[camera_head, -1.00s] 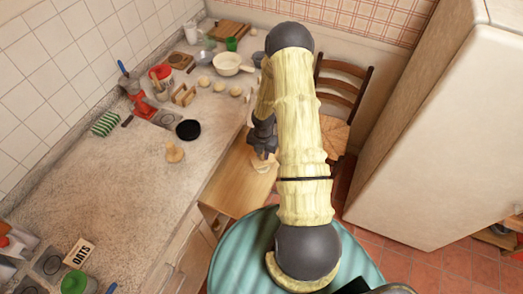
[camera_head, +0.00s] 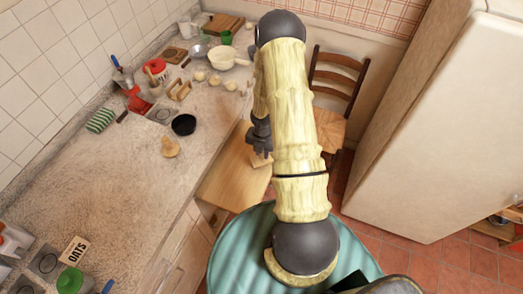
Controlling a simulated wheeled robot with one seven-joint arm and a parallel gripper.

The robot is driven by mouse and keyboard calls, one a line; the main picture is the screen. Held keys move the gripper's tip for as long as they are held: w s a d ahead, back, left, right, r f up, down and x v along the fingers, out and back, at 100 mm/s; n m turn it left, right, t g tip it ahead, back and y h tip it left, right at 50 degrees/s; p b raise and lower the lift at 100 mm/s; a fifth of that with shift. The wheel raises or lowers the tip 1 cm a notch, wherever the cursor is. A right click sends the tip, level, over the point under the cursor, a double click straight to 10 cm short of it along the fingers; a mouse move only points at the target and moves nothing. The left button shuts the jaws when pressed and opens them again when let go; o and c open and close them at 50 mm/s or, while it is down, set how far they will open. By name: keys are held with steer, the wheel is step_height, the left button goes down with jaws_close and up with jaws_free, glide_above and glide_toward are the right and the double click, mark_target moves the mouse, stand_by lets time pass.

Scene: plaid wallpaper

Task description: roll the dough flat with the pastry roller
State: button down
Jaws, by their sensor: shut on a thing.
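My gripper (camera_head: 260,148) hangs over the pull-out wooden board (camera_head: 228,185) below the counter's right edge, partly hidden by my arm. It is shut on a light wooden piece (camera_head: 261,159), which looks like the pastry roller. Most of that piece is hidden, and I cannot tell whether it touches the board. I cannot make out any dough under it. Several pale, round dough-like lumps (camera_head: 214,79) lie on the counter near the white pan.
The counter (camera_head: 105,200) holds a tan knobbed piece (camera_head: 171,147), a black bowl (camera_head: 184,125), a white pan (camera_head: 228,58) and an oats box (camera_head: 75,250). A chair (camera_head: 332,125) stands behind my arm, with a fridge (camera_head: 430,120) to the right. The front counter is mostly clear.

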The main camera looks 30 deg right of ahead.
steer(key=shift+f, duration=0.15)
steer(key=shift+w+d+p, duration=0.1)
steer(key=shift+w+p, duration=0.95)
steer(key=shift+w+d+p, duration=0.2)
steer(key=shift+w+p, duration=0.6)
steer(key=shift+w, duration=0.55)
steer(key=shift+r, duration=0.2)
step_height(320, 180, up, 7)
steer(key=p, duration=0.5)
steer(key=shift+p, duration=0.35)
